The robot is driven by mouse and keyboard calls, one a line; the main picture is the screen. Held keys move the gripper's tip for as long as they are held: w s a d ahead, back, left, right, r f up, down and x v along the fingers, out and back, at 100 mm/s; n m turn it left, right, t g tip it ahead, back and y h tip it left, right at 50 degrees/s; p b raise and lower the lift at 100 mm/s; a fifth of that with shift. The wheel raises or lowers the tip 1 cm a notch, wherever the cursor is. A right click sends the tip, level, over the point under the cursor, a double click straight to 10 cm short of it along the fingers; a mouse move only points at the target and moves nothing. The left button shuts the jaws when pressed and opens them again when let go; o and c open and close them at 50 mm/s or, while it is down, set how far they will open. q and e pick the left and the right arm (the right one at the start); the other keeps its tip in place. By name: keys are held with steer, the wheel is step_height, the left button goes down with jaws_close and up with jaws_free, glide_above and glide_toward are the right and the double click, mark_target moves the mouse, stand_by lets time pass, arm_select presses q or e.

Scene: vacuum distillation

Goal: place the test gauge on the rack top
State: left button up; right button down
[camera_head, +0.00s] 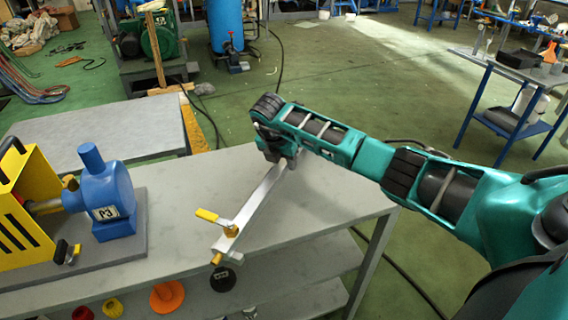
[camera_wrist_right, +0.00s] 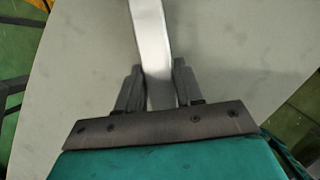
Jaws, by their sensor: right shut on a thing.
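My right gripper (camera_head: 281,160) is shut on a long pale metal bar (camera_head: 254,205), which I take to be part of the test gauge. The bar slants down-left over the grey rack top (camera_head: 330,205). Its far end carries a yellow lever valve (camera_head: 207,215) and brass fittings. A round black part (camera_head: 222,279) shows just below that end; I cannot tell if it is joined to it. In the right wrist view the bar (camera_wrist_right: 152,45) runs between the two fingers (camera_wrist_right: 157,78). I cannot tell whether the bar touches the top. My left gripper is not in view.
A blue and yellow pump unit (camera_head: 105,195) stands on a grey base at the left of the rack top. Orange (camera_head: 167,296), yellow and red round parts lie on the shelf below. The right part of the top is clear. Another grey table (camera_head: 100,128) stands behind.

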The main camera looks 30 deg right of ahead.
mark_target(276, 170)
steer(key=shift+w+f, duration=0.1)
steer(key=shift+f, duration=0.55)
steer(key=c, duration=0.7)
jaws_free()
steer(key=shift+r, duration=0.1)
steer(key=v, duration=1.2)
steer(key=shift+p, duration=0.3)
